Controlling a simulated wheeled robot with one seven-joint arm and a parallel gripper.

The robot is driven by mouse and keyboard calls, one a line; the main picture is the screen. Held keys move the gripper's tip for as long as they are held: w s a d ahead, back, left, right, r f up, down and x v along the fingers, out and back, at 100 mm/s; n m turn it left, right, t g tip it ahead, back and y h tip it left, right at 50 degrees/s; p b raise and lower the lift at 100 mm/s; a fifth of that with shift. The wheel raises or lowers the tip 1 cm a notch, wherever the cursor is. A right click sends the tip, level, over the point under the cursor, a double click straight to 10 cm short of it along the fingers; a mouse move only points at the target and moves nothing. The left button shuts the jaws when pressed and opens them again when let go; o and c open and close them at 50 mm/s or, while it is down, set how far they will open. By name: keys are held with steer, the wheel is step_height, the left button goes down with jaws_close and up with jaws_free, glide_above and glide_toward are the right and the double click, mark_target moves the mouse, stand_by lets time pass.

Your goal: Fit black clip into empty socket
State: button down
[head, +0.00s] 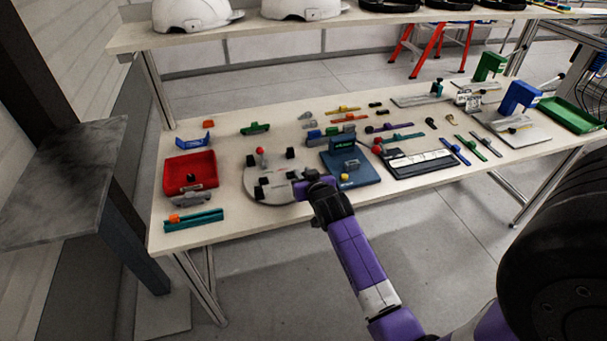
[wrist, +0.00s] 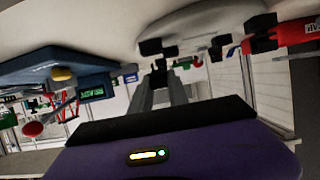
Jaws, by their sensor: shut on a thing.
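A round grey plate (head: 262,190) lies on the bench with several black clips on it, one of them (head: 290,153) near its far edge. In the wrist view the plate (wrist: 197,28) hangs at the top of the picture, with a black clip (wrist: 151,47) at its edge. My gripper (head: 303,188) is at the plate's right edge. In the wrist view its grey fingers (wrist: 160,88) are shut on a small dark piece, which looks like a black clip (wrist: 159,66). The empty socket cannot be made out; my gripper covers part of the plate's right side.
A blue fixture (head: 345,168) with a small display stands close on the right. Teal and orange parts (head: 194,219) lie at the front left. White helmet shells (head: 192,14) sit on the shelf above.

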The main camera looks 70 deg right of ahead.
steer(key=shift+f+b, duration=0.8)
steer(key=shift+f, duration=0.4)
stand_by(0.4)
steer(key=c, duration=1.2)
jaws_free()
steer(key=v, duration=0.7)
steer(key=shift+s+a+r+b, duration=0.15)
steer(key=shift+s+a+b, duration=0.05)
steer(key=shift+s+b, duration=0.1)
steer(key=shift+r, duration=0.1)
